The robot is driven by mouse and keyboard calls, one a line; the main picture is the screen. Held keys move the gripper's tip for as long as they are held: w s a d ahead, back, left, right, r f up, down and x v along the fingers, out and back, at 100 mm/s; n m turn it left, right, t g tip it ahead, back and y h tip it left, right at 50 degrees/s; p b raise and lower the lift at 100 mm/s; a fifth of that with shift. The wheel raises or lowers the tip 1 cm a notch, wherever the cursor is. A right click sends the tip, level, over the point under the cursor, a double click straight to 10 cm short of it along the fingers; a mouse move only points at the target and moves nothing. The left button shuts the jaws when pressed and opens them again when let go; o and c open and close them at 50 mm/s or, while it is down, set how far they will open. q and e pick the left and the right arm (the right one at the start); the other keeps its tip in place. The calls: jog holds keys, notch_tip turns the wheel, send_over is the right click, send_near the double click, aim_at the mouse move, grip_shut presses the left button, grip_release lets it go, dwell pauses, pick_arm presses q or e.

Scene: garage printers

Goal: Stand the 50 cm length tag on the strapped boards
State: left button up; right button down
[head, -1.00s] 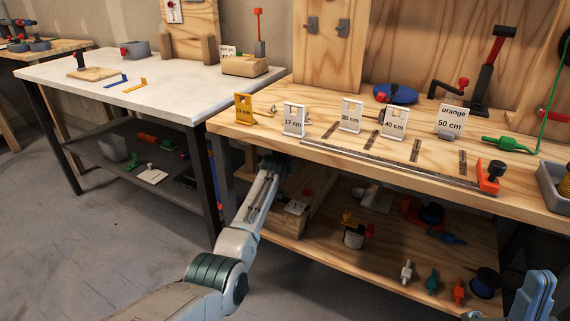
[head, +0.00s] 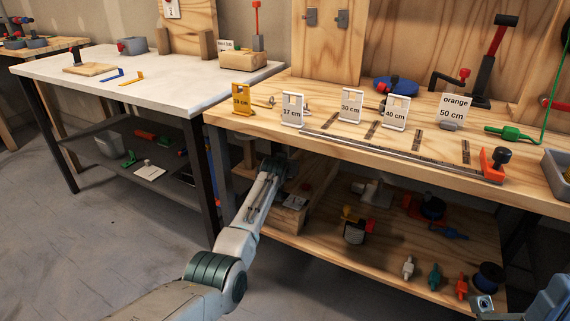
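A white tag reading "orange 50 cm" (head: 454,108) stands upright at the back right of the wooden workbench (head: 330,155). Other tags stand left of it: 40 cm (head: 396,113), 30 cm (head: 351,106), 17 cm (head: 292,110) and a yellow one (head: 242,100). I cannot clearly make out any strapped boards; short dark strips lie behind a long metal rail on the bench. My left gripper (head: 275,166) is below the bench's front edge, apart from the tags; its fingers are too dark to read. Part of my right arm shows at the lower right; its gripper cannot be made out.
A red clamp (head: 495,163) sits at the rail's right end, and a grey bin (head: 558,172) beyond it. A green tool (head: 510,133) lies right of the 50 cm tag. The lower shelf holds several tools. A white-topped table (head: 160,90) with a wooden block (head: 243,60) stands at left.

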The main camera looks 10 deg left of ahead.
pick_arm(q)
jog(key=shift+f+b, duration=0.3)
jog(key=shift+f, duration=0.15)
dwell(0.9)
jog(key=o, duration=1)
jog(key=shift+c, duration=0.2)
